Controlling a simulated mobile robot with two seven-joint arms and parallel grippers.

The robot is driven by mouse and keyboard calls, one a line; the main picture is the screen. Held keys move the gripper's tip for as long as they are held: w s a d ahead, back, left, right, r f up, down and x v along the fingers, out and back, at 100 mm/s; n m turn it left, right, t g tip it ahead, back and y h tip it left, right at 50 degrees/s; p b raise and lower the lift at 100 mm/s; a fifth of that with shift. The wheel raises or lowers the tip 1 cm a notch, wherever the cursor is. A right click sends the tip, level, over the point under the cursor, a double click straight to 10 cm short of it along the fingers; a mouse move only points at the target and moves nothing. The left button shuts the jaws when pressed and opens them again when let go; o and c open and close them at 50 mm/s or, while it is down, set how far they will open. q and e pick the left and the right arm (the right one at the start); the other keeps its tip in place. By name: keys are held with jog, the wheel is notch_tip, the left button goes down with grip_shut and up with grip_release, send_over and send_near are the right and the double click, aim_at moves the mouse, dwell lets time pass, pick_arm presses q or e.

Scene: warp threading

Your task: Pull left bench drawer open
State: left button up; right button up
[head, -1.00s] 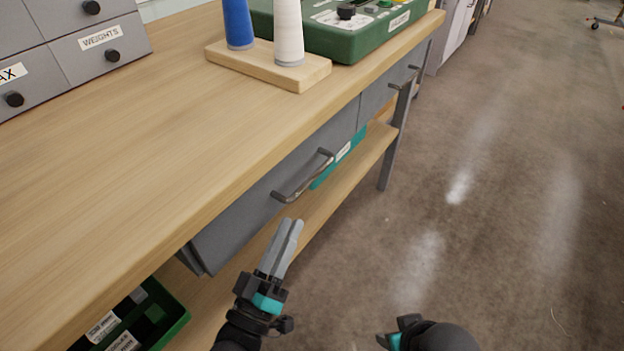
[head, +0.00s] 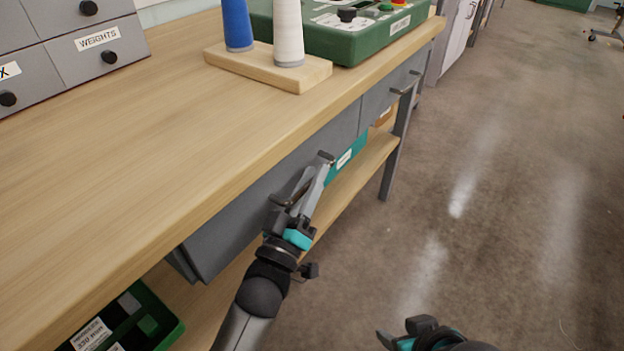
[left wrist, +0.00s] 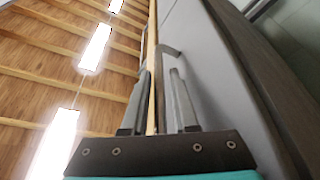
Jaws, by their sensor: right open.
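The left bench drawer (head: 240,215) has a grey front under the wooden top, with a metal bar handle (head: 326,155) partly hidden by my left gripper. My left gripper (head: 311,178) is at the handle, its fingers pointing up along the drawer front. In the left wrist view, the two fingers (left wrist: 160,85) stand apart, and the handle (left wrist: 172,52) runs down between them, closer to the right finger. Whether a finger touches the bar cannot be told. My right gripper (head: 385,340) is open at the bottom edge of the head view, away from the bench, over the floor.
The wooden bench top (head: 150,150) carries a blue and a white cone on a wooden base (head: 230,62) and a green case (head: 350,45). A second drawer (head: 378,98) is further along. A teal bin (head: 345,160) and a green tray (head: 165,320) sit below.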

pick_arm(q)
grip_shut()
dwell(1.3)
